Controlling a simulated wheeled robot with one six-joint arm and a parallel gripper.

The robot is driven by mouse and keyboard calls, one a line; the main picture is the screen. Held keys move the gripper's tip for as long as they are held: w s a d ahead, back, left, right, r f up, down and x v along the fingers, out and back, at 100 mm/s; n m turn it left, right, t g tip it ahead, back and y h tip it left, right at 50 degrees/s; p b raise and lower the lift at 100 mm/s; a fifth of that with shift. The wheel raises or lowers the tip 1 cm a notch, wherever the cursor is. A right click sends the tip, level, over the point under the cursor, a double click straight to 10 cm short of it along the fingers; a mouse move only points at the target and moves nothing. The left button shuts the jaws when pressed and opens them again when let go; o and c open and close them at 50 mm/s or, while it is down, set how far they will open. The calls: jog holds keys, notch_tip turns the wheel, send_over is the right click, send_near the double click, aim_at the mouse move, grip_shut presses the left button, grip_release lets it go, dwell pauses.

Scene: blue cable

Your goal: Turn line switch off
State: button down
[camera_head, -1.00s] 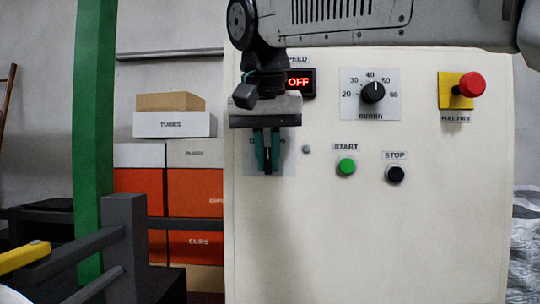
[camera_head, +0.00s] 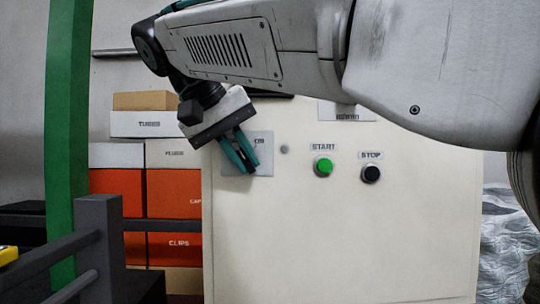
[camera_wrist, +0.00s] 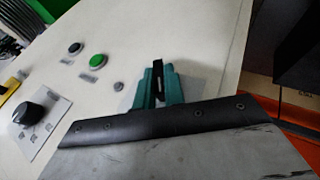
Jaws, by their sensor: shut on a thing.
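My gripper (camera_head: 244,150) is at the upper left of the cream panel, in front of a grey switch plate (camera_head: 261,143). Its green fingers are shut on a black switch handle (camera_wrist: 158,71), which shows between them in the wrist view, where my gripper (camera_wrist: 156,82) also shows. In the head view my gripper is tilted, with its fingertips down and to the right. My gripper and wrist hide part of the plate and most of its label, so I cannot read the handle's position.
The green START button (camera_head: 323,166) and black STOP button (camera_head: 371,173) sit right of the switch. The speed knob (camera_wrist: 36,104) shows in the wrist view. My arm covers the panel's top. A green post (camera_head: 68,140) and stacked boxes (camera_head: 172,194) stand left.

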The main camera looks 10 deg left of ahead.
jog(key=shift+w+r, duration=0.1)
jog(key=shift+r, duration=0.05)
jog(key=c, duration=1.5)
grip_release()
jog(key=shift+w+f, duration=0.1)
jog(key=shift+f, duration=0.1)
jog(key=shift+r, duration=0.2)
